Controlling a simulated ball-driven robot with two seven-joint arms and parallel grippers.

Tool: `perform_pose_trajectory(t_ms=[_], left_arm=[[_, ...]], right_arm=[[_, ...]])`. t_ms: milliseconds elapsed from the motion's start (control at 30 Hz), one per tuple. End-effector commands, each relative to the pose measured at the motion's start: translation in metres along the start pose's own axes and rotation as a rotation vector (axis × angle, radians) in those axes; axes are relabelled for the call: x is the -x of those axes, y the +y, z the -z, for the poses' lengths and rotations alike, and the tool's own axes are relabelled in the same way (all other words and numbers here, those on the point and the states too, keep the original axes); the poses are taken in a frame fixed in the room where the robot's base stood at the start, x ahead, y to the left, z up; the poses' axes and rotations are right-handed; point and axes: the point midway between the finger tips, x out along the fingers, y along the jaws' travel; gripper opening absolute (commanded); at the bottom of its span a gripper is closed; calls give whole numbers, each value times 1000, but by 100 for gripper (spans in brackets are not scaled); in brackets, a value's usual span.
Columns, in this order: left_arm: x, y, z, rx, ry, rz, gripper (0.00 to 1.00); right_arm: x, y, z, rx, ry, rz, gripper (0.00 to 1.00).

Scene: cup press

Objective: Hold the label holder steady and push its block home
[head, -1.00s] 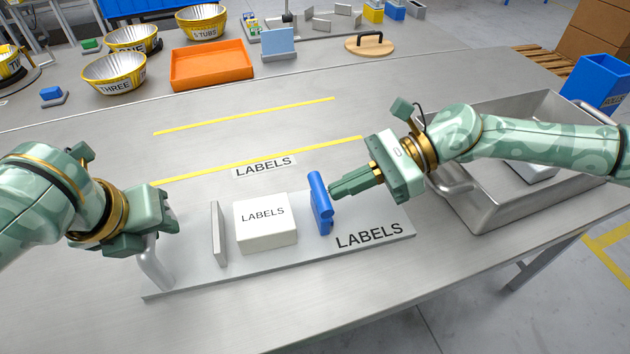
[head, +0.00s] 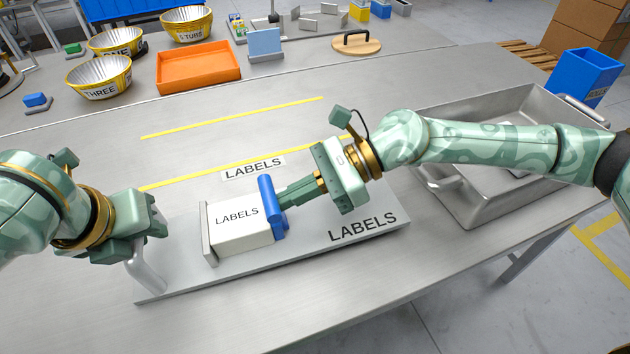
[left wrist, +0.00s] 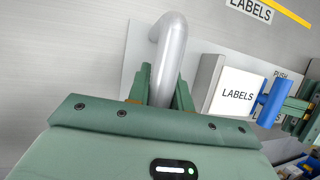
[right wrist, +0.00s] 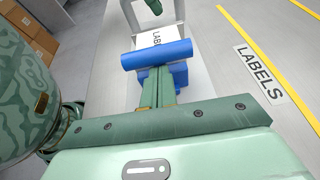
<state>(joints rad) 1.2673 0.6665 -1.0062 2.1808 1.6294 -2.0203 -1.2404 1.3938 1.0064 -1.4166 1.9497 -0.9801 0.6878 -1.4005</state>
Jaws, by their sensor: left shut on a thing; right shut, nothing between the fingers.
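The label holder is a flat grey base (head: 300,256) on the table, with an upright grey end plate (head: 208,235) at its left. A white block marked LABELS (head: 238,228) sits between that plate and a blue pusher (head: 271,208); it appears to touch both. My left gripper (head: 150,240) is shut on the base's grey handle (left wrist: 170,55), which stands up between its fingers in the left wrist view. My right gripper (head: 284,198) is shut and empty, its fingertips against the right side of the blue pusher, which also shows in the right wrist view (right wrist: 156,54).
A steel tray (head: 440,190) stands on the right of the table. An orange tray (head: 198,72), several yellow-labelled bowls (head: 98,80) and a wooden lid (head: 356,44) are at the back. Yellow lines and a LABELS tag (head: 253,167) lie behind the holder.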

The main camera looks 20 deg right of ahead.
Motion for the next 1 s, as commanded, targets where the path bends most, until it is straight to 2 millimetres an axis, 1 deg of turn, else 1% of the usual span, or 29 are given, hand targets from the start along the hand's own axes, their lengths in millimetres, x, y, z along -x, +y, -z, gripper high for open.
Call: perform_pose_trajectory(t_ms=[33, 133, 233, 500, 633, 700, 800, 1000], left_arm=[[-4, -3, 7, -3, 22, 9, 0], [-4, -4, 7, -3, 23, 10, 0], [-4, -4, 7, -4, 23, 9, 0], [-3, -2, 5, -1, 16, 4, 0], [-3, -1, 4, -1, 12, 2, 0], [-2, -1, 3, -1, 10, 1, 0], [-2, -1, 2, -1, 8, 1, 0], [-1, -1, 2, -1, 6, 1, 0]], right_arm=[[-2, 1, -5, 7, -10, -6, 0], [0, 1, -6, 7, -10, -6, 0], [11, 0, -5, 7, -10, -3, 0], [68, 0, -1, 2, -2, 2, 0], [88, 0, 0, 0, -1, 0, 0], [95, 0, 0, 1, -1, 0, 0], [99, 0, 0, 0, -1, -1, 0], [100, 0, 0, 1, -1, -1, 0]])
